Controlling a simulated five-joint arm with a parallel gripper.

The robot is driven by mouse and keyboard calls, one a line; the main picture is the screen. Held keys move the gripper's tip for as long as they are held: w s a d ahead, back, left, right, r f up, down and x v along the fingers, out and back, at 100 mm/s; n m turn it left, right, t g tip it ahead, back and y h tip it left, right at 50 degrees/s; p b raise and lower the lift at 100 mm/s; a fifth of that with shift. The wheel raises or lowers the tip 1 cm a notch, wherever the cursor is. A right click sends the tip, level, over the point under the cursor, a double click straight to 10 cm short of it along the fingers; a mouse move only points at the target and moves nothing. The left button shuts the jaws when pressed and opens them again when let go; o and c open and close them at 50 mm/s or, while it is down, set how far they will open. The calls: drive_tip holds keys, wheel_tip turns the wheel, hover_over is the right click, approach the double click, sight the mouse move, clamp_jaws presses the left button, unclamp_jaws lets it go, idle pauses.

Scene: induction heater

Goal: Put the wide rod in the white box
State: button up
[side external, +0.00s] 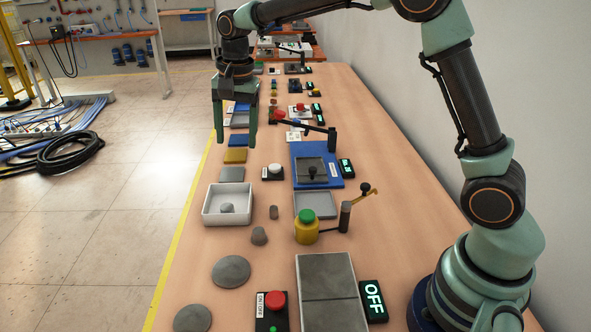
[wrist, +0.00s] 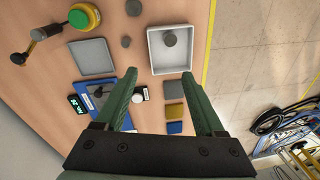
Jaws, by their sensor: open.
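The white box (side external: 207,218) is a shallow open tray near the table's left edge; it also shows in the wrist view (wrist: 152,62). A grey rounded piece (side external: 228,208) lies inside it; I cannot tell whether it is a rod. A wider grey rod (side external: 259,236) stands upright on the table near the box's front right corner, and shows at the top of the wrist view (wrist: 133,7). A narrower rod (side external: 273,212) stands right of the box. My gripper (side external: 234,143) is open and empty, pointing down above the table beyond the box; its fingers also show in the wrist view (wrist: 158,75).
A yellow cylinder with a green button (side external: 306,228) and a lever stands right of the rods. Grey discs (side external: 231,271) lie in front. Behind the box are a grey plate (side external: 232,174), a yellow block (side external: 235,156) and a blue press base (side external: 330,181).

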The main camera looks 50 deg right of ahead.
drive_tip(key=s+d+r+n+t, duration=0.1)
drive_tip(key=s+d+r+n, duration=0.15)
drive_tip(key=s, duration=0.35)
drive_tip(key=s+d+r+n+t, duration=0.1)
drive_tip(key=s+r+n, duration=0.2)
drive_tip(key=s+r, duration=0.15)
drive_tip(key=s+d+f+n+t, duration=0.2)
drive_tip(key=s+n, duration=0.3)
drive_tip(key=s, duration=0.5)
drive_tip(key=shift+s+d+f, duration=0.25)
drive_tip(key=shift+s+f, duration=0.05)
drive_tip(key=shift+f, duration=0.3)
drive_tip(key=shift+n, duration=0.25)
